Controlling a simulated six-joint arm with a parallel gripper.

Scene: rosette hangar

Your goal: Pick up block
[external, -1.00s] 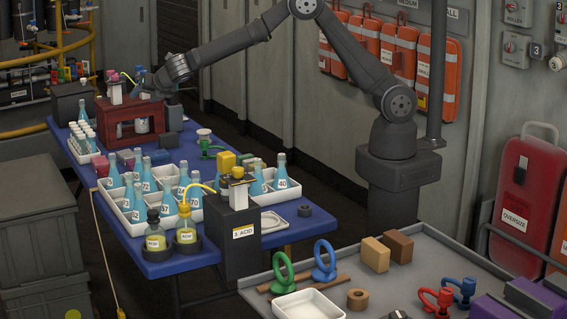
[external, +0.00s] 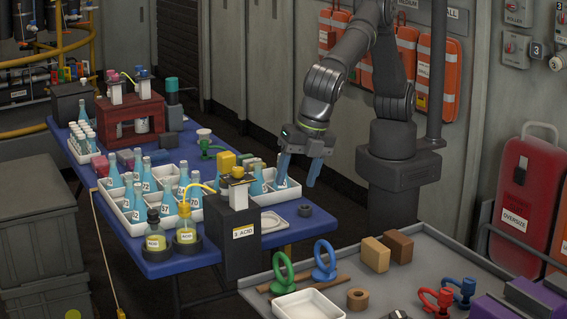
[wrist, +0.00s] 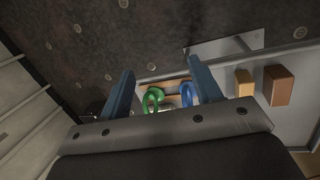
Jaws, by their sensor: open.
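Two wooden blocks stand side by side on the grey tray table: a tan block (external: 375,255) and a darker brown block (external: 399,247). In the wrist view the tan block (wrist: 244,83) and the brown block (wrist: 278,86) are right of my fingers. My gripper (external: 299,172) is open and empty, with blue fingers pointing down. It hangs in the air above the gap between the two tables, to the left of and higher than the blocks. Its fingers also show in the wrist view (wrist: 160,80), with nothing between them close by. A yellow block (external: 226,161) is on the blue table.
The blue table (external: 160,263) is crowded with bottles and a dark acid box (external: 235,255).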

